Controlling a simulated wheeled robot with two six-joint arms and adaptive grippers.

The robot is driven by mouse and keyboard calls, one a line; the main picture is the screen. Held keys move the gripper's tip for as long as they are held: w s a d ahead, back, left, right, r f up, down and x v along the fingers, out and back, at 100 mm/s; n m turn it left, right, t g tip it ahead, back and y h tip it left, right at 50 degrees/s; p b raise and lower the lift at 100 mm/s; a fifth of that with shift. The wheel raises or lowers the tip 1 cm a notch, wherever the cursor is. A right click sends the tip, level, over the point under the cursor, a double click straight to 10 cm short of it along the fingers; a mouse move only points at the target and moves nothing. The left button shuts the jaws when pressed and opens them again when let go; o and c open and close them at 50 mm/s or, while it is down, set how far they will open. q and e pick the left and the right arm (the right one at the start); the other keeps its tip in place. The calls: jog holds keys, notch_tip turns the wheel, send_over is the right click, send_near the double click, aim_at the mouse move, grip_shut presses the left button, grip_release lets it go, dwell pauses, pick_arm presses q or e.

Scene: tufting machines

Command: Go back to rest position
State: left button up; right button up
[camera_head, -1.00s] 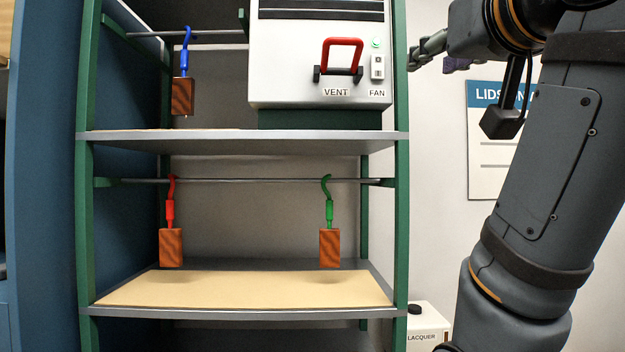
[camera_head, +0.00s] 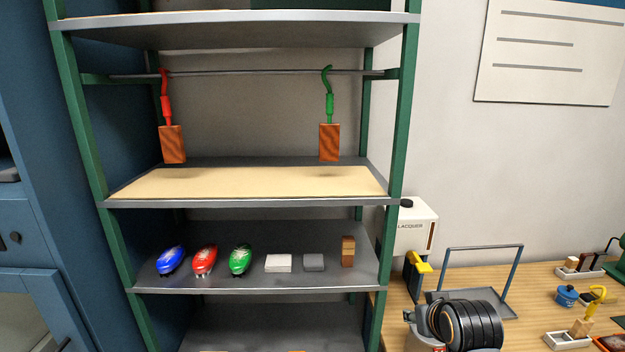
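Neither gripper can be made out in the head view. A dark rounded joint with an orange ring (camera_head: 455,325), part of my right arm, shows at the bottom edge right of the shelf; its gripper is not visible. No part of my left arm shows.
A green-posted shelf (camera_head: 240,204) holds hanging red (camera_head: 172,143) and green-hooked (camera_head: 329,141) wooden blocks. Lower down are blue (camera_head: 171,260), red (camera_head: 205,261) and green (camera_head: 241,260) shuttle-like items. A wooden table (camera_head: 535,290) at right bears a wire-handled tray and small parts.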

jog(key=s+f+n+g, duration=0.1)
jog(key=s+f+g, duration=0.2)
jog(key=s+f, duration=0.75)
jog(key=s+f+g, duration=0.2)
jog(key=s+f, duration=0.6)
jog(key=s, duration=0.5)
jog(key=s+d+f+g+b, duration=0.1)
jog(key=d+f+g+b, duration=0.2)
jog(key=f, duration=2.7)
pick_arm(q)
notch_tip(320, 180, down, 8)
jog(key=b, duration=0.4)
jog(key=shift+s+b, duration=0.35)
jog(key=shift+s, duration=0.05)
pick_arm(e)
jog(key=s+d+f, duration=0.1)
jog(key=s+f, duration=1.8)
jog(key=f, duration=0.1)
jog(key=shift+d+f, duration=0.15)
jog(key=shift+f, duration=0.2)
